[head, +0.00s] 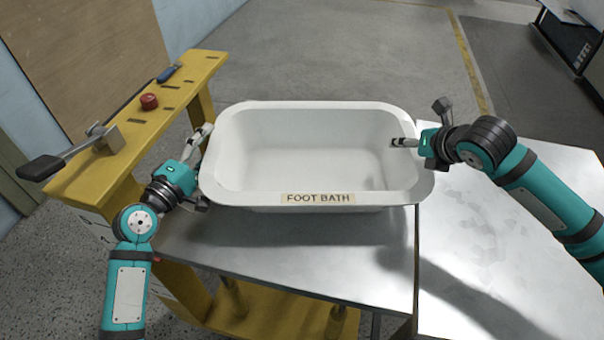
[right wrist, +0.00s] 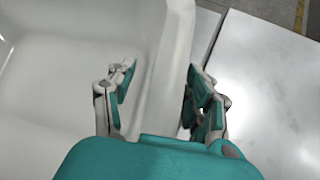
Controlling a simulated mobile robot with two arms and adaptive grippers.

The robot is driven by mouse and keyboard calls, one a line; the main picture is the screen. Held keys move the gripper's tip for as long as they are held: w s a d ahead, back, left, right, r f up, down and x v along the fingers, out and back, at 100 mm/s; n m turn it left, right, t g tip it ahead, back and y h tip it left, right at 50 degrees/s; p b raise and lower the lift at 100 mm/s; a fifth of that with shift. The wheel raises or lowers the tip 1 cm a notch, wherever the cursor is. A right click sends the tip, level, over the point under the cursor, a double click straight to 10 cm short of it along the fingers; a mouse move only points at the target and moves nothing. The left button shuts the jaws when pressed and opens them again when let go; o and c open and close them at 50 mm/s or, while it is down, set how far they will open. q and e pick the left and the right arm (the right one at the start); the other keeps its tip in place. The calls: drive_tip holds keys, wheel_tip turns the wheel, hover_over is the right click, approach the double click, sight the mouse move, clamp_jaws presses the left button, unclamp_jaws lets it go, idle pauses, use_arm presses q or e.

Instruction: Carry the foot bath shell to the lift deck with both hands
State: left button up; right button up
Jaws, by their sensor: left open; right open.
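The foot bath shell (head: 310,112) is a white tub with a "FOOT BATH" label on its near rim. It sits upright on a grey metal top (head: 290,255). My left gripper (head: 202,140) is open at the shell's left rim; the rim partly hides its fingers. My right gripper (head: 415,142) is open at the right rim. In the right wrist view its fingers (right wrist: 155,95) straddle the rim (right wrist: 170,70), one inside the tub and one outside, with gaps visible. A second metal top (head: 480,290) adjoins on the right; I cannot tell which top is the lift deck.
A yellow bench (head: 120,140) with a lever clamp (head: 75,150), a red button (head: 149,101) and a blue-handled tool (head: 168,74) stands close on the left. A narrow seam parts the two metal tops. The right top is bare. Open floor lies behind.

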sight(433, 174)
use_arm(q)
drive_tip(key=v, duration=1.1)
drive_tip(key=shift+s, duration=0.25)
drive_tip(key=shift+a, duration=0.15)
use_arm(e)
drive_tip(key=shift+o, duration=0.5)
drive_tip(key=o, duration=0.7)
drive_tip(key=shift+o, duration=0.2)
drive_tip(key=shift+s+r, duration=0.1)
drive_tip(key=v, duration=1.2)
